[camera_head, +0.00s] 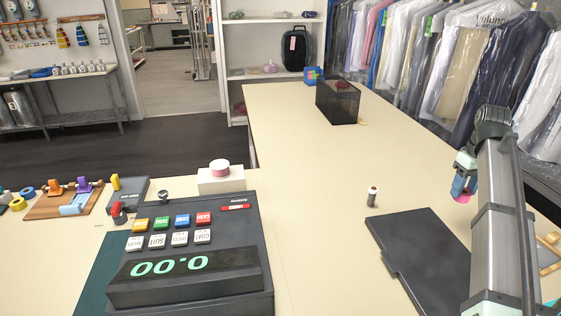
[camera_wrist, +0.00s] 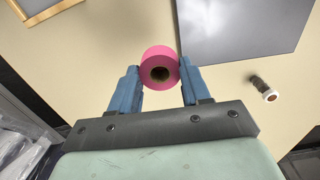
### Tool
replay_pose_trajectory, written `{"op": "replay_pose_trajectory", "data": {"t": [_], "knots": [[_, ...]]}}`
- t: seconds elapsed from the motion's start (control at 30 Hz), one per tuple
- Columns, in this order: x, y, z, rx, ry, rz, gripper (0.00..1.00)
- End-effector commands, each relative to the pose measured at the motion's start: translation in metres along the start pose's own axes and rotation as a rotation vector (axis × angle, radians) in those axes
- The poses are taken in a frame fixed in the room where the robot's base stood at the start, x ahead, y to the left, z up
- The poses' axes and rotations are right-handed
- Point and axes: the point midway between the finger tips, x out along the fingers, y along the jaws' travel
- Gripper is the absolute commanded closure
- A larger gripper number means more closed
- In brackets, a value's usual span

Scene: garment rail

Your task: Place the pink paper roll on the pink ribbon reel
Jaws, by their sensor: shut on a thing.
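The pink paper roll (camera_wrist: 160,66), with a brown core and a dark hole, sits between the blue fingertips of my gripper (camera_wrist: 161,72) in the wrist view. The fingers are shut on its sides. In the head view my gripper (camera_head: 465,186) is at the right of the counter, with a sliver of the pink roll (camera_head: 463,198) showing below it. I cannot tell whether the roll touches the counter. The pink ribbon reel (camera_head: 219,165) rests on a white block (camera_head: 221,180) behind the cash register, well to the left of my gripper.
A dark flat panel (camera_head: 425,262) lies left of my arm. A small dark spool (camera_head: 372,196) stands behind it. The cash register (camera_head: 185,245) fills the front left. A black mesh basket (camera_head: 338,101) stands farther back. The middle of the counter (camera_head: 300,170) is clear.

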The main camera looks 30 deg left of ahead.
Motion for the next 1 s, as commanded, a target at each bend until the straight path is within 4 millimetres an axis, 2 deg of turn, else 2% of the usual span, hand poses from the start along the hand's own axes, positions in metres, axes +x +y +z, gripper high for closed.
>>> {"op": "replay_pose_trajectory", "data": {"t": [0.03,0.4,0.77,1.0], "knots": [[0.0,-0.016,-0.011,-0.026,0.001,0.0,0.82],[-0.006,-0.132,-0.077,-0.203,0.006,0.003,0.82],[-0.018,-0.25,-0.132,-0.374,0.013,0.006,0.82],[-0.028,-0.334,-0.164,-0.489,0.019,0.007,0.82]]}}
